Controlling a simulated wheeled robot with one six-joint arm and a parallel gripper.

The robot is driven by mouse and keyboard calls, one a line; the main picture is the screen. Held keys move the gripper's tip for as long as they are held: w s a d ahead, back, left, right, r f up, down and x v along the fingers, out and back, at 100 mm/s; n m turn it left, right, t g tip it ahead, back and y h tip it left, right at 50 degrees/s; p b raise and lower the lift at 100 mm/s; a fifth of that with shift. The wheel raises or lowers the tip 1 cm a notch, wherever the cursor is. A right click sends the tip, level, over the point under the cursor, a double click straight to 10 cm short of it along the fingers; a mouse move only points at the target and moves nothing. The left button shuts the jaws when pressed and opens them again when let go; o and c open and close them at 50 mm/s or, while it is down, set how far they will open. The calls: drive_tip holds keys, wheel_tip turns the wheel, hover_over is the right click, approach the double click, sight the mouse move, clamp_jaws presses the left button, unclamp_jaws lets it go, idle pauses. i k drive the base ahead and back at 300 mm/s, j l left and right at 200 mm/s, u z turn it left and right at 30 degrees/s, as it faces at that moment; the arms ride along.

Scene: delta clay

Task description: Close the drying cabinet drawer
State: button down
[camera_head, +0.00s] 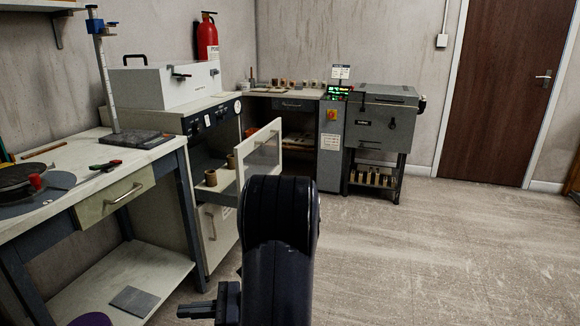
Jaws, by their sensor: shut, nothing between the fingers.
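The drying cabinet (222,112) stands left of centre, with a row of dark knobs along its upper front. Its drawer (262,152), with a pale front and a window panel, stands out from the cabinet, open. Brown clay pots show behind that front. My gripper (192,309) is at the bottom of the picture, left of my dark arm link, shut and empty. It appears in front of and well below the drawer, apart from it. My arm hides the floor below the drawer front and perhaps its lower right corner.
A workbench (150,172) with a shut, handled drawer (113,198) and a low shelf stands at the left. A grey machine (385,120) stands at the back. Floor (430,250) at the right is clear up to the brown door (505,85).

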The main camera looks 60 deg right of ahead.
sight(202, 160)
drive_tip(key=i+l+z, duration=0.3)
drive_tip(key=l, duration=0.2)
drive_tip(key=i+l+z, duration=0.25)
drive_tip(key=l, duration=0.2)
drive_tip(key=i+l+z, duration=0.3)
drive_tip(key=i+l, duration=0.35)
drive_tip(key=l, duration=0.15)
drive_tip(key=i+l, duration=0.35)
drive_tip(key=l, duration=0.2)
